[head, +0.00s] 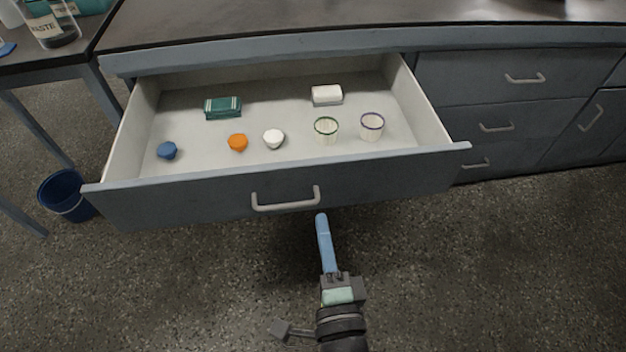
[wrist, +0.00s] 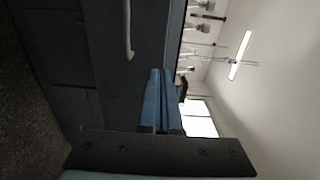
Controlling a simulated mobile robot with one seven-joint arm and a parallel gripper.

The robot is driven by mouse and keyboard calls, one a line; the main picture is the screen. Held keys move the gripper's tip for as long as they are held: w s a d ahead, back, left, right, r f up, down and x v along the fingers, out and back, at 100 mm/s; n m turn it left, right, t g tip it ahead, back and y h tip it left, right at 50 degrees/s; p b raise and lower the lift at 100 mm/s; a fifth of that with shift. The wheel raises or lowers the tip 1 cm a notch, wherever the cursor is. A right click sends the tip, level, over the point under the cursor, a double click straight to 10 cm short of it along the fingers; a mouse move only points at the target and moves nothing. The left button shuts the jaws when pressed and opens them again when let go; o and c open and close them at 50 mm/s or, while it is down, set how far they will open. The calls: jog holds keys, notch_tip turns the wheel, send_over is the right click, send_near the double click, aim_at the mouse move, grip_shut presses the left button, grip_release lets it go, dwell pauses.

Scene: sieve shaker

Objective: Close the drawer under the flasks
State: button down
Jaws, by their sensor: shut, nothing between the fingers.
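The drawer (head: 160,203) is pulled out from the bench, with a grey-blue front and a pale inside. Its grey bar handle (head: 286,204) is on the middle of the front; a handle (wrist: 128,30) also shows in the wrist view. My gripper (head: 322,218) is in front of the drawer, its tips close to the lower edge of the front, just right of the handle. Its blue fingers are shut with nothing between them. They also show in the wrist view (wrist: 158,75). I cannot tell whether the tips touch the front.
The drawer holds a teal box (head: 222,107), a white block (head: 327,95), small blue, orange and white items, and two cups (head: 371,126). Closed drawers (head: 500,100) are at right. A blue bucket (head: 68,197) stands at left. The floor in front is clear.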

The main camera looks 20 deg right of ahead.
aim_at(311, 169)
jog(key=x, duration=0.9)
jog(key=shift+w, duration=0.4)
